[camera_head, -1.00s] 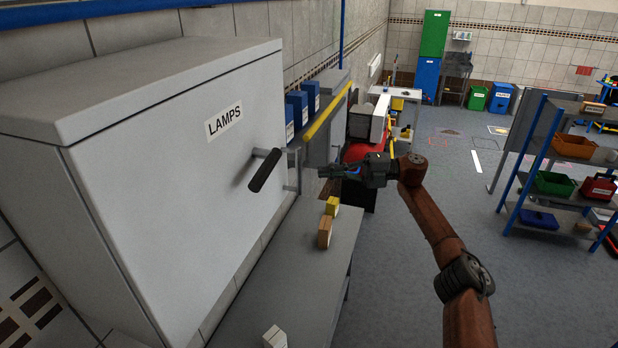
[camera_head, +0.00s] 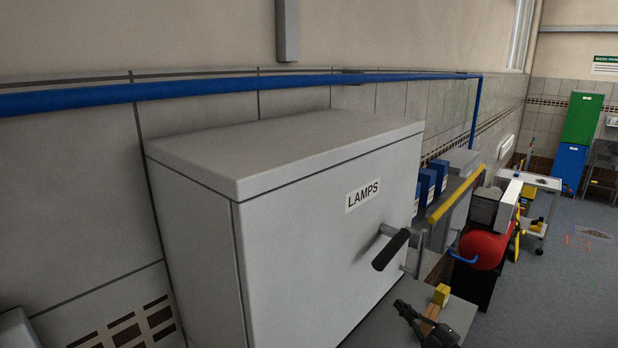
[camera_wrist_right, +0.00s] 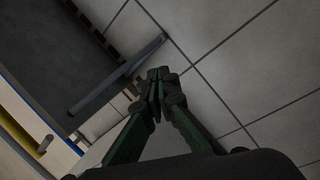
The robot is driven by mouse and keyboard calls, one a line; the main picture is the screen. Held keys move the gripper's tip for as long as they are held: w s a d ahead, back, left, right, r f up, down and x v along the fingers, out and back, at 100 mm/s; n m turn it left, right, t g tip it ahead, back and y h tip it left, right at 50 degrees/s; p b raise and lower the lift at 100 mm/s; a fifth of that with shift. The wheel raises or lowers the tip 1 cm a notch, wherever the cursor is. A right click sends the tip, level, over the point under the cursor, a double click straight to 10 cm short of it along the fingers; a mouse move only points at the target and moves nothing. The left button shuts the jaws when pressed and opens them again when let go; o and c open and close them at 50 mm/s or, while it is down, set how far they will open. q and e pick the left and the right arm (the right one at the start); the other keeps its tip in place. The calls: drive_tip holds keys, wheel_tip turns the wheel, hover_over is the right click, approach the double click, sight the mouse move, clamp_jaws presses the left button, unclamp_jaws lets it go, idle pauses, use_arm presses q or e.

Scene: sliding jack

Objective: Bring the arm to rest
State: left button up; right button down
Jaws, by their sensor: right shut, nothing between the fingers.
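My right gripper (camera_head: 408,312) shows at the bottom of the head view, below the black handle of the LAMPS cabinet and apart from it. The right wrist view shows its two fingers (camera_wrist_right: 156,84) together, shut with nothing between them. Most of my right arm is out of the head view. My left gripper is not in view.
The grey LAMPS cabinet (camera_head: 320,260) has a black handle (camera_head: 390,250) on its front. A yellow block (camera_head: 441,294) sits on the bench (camera_head: 459,314). A red round object (camera_head: 482,249) and a white cart (camera_head: 532,181) stand farther back. Open floor lies at right.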

drive_tip(key=s+d+f+m+g+h, duration=0.25)
drive_tip(key=s+f+m+h, duration=0.4)
drive_tip(key=s+f, duration=0.45)
drive_tip(key=s+d+f+m+g+h, duration=0.25)
drive_tip(key=s+f+m+h, duration=0.25)
drive_tip(key=s+f+m, duration=0.6)
drive_tip(key=s+d+f+m+g, duration=0.1)
drive_tip(key=s+f+g, duration=0.3)
drive_tip(key=s, duration=1)
drive_tip(key=s+f+g, duration=0.4)
drive_tip(key=s+f, duration=0.1)
drive_tip(key=s, duration=1)
wheel_tip(320, 180, down, 35)
drive_tip(key=a+g+b, duration=0.1)
drive_tip(key=b, duration=0.6)
drive_tip(key=s+f+b, duration=0.4)
drive_tip(key=s+f, duration=0.6)
drive_tip(key=f, duration=0.3)
drive_tip(key=s+f+n+g+b, duration=0.1)
drive_tip(key=s+f+b, duration=0.2)
drive_tip(key=s+f, duration=0.7)
wheel_tip(320, 180, down, 4)
drive_tip(key=shift+s+f+g+b, duration=0.15)
drive_tip(key=shift+s+g+b, duration=0.15)
drive_tip(key=shift+s+b, duration=0.1)
